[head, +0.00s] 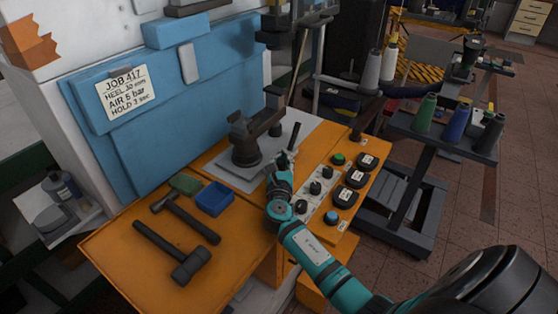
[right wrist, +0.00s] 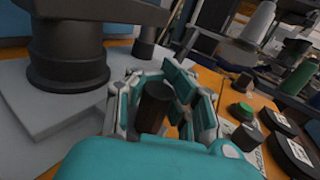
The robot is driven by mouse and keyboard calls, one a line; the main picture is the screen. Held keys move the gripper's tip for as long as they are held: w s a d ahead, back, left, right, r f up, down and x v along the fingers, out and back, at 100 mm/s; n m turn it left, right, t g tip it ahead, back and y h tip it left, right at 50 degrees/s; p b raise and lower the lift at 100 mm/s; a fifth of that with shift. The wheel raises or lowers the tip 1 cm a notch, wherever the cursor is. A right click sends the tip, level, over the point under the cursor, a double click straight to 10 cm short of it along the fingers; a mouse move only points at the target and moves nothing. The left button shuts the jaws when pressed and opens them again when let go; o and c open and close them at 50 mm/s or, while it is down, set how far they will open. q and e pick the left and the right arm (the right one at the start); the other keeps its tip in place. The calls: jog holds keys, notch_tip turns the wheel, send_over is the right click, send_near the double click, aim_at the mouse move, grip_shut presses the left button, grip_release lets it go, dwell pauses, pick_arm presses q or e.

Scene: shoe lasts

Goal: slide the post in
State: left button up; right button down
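The post, a short dark brown cylinder (right wrist: 154,108), stands between the fingers of my right gripper (right wrist: 160,85) in the right wrist view. The fingers lie along both sides of it and look closed on it. Its lower end is hidden by my gripper's body. In the head view my right gripper (head: 281,163) is beside the dark shoe-last stand (head: 246,150) on its grey plate (head: 232,174), to the right of the stand's round base. I cannot make out the post in that view. The stand's round base (right wrist: 68,62) also shows in the right wrist view. My left gripper is not in view.
A thin dark rod (head: 295,135) stands just beyond my right gripper. Control knobs and buttons (head: 338,159) are close on the right. Two hammers (head: 180,250), a blue tray (head: 215,198) and a green block (head: 186,184) lie on the orange bench at left. A cart with thread spools (head: 424,112) stands right.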

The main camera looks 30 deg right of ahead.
jog(key=d, duration=0.2)
jog(key=shift+w+d+f, duration=0.1)
jog(key=shift+w+d, duration=0.05)
jog(key=shift+d, duration=0.2)
jog(key=shift+w+d+f, duration=0.1)
jog(key=shift+d+f, duration=0.05)
jog(key=shift+f, duration=0.05)
jog(key=c, duration=1.1)
grip_release()
jog(key=shift+s+r, duration=0.25)
jog(key=shift+s, duration=0.1)
jog(key=shift+o, duration=0.2)
jog(key=shift+w, duration=0.1)
jog(key=shift+a, duration=0.2)
jog(key=shift+s+a, duration=0.25)
jog(key=v, duration=1.1)
jog(key=shift+s, duration=0.1)
